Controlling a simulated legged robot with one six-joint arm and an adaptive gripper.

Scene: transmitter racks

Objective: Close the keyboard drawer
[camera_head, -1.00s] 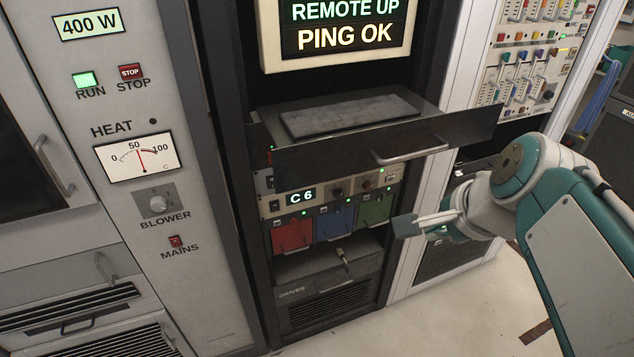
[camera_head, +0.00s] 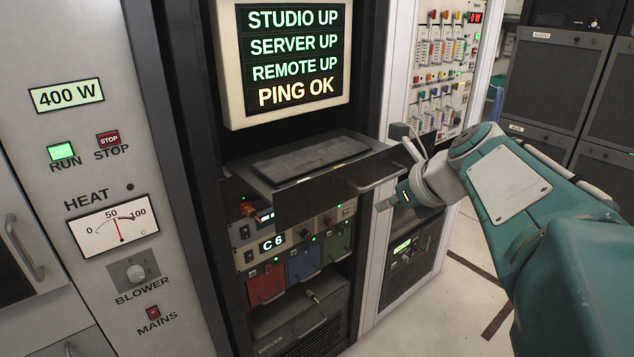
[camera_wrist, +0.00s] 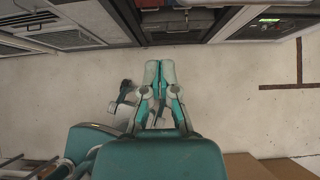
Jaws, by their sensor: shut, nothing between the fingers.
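The keyboard drawer (camera_head: 310,203) stands pulled out of the middle rack in the head view, below the monitor. A dark grey keyboard (camera_head: 298,157) lies on its tray. Its dark front panel carries a pale bar handle (camera_head: 378,181). My gripper (camera_head: 398,132) is in front of the drawer's right end and hides part of it. Whether it touches the drawer, I cannot tell. In the wrist view, the two finger pads (camera_wrist: 160,70) are side by side, shut and empty, above the floor in front of the racks.
The monitor (camera_head: 292,60) is above the drawer. Below it are a C 6 unit (camera_head: 272,244) and red, blue and green modules (camera_head: 302,264). A transmitter cabinet (camera_head: 95,180) stands at the left, and a patch rack (camera_head: 440,70) at the right.

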